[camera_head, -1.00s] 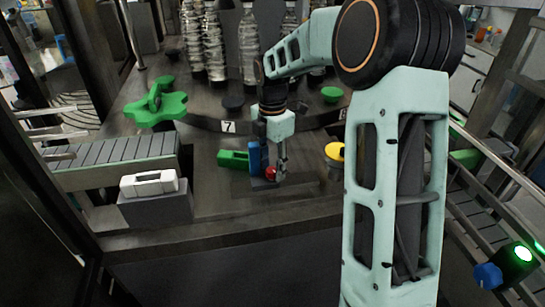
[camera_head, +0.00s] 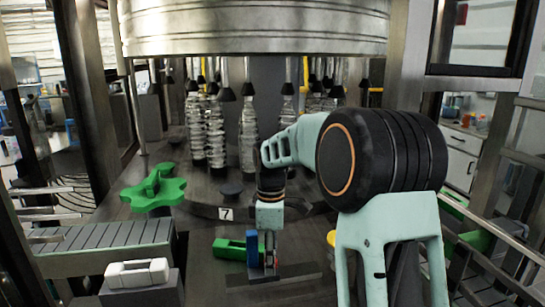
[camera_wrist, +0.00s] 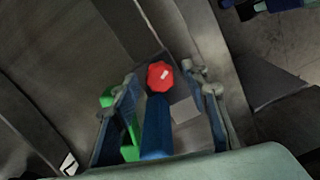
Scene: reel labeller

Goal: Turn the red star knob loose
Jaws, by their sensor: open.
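The red star knob (camera_wrist: 159,76) shows in the wrist view as a small red, many-sided cap with a pale mark on top. It sits by the end of a blue block (camera_wrist: 157,128). My gripper (camera_wrist: 163,80) is open, with one finger to the left and one to the right of the knob. A gap shows on both sides of the knob, so I see no grip on it. In the head view my gripper (camera_head: 265,262) is low beside the blue block (camera_head: 252,247), and the knob is mostly hidden behind its fingers.
A green block (camera_head: 229,249) lies just left of the blue block. A green star-shaped handwheel (camera_head: 153,191) stands at the back left. A white-topped grey box (camera_head: 140,273) is at the front left. Clear bottles (camera_head: 248,130) stand behind; a yellow-topped part (camera_head: 331,239) is to the right.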

